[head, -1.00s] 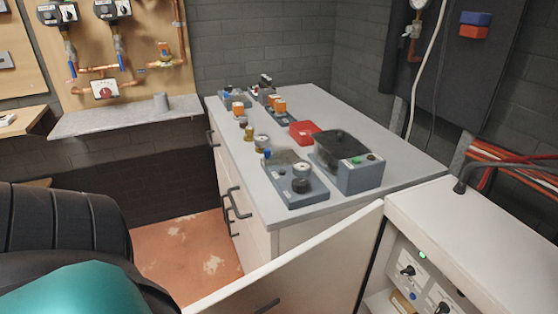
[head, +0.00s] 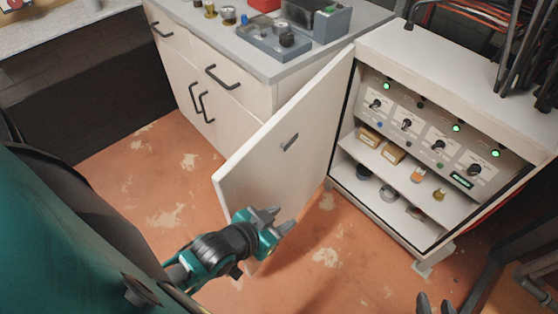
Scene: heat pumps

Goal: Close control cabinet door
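The control cabinet (head: 455,45) stands at the right in the head view, its front open. Its white door (head: 265,165) stands swung out to the left from the cabinet's left edge. A small dark handle (head: 290,142) sits on the door's visible face. My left gripper (head: 277,220) is open and empty, in front of the door's lower part near its free edge. I cannot tell whether it touches the door. My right gripper (head: 435,304) shows only its dark fingertips at the bottom edge; they are apart with nothing between them.
Inside the cabinet are a panel (head: 430,130) of knobs and green lights, and shelves with small parts. A white drawer unit (head: 225,90) stands left behind the door. The worn orange floor (head: 330,245) before the cabinet is clear. Pipes (head: 535,285) stand at far right.

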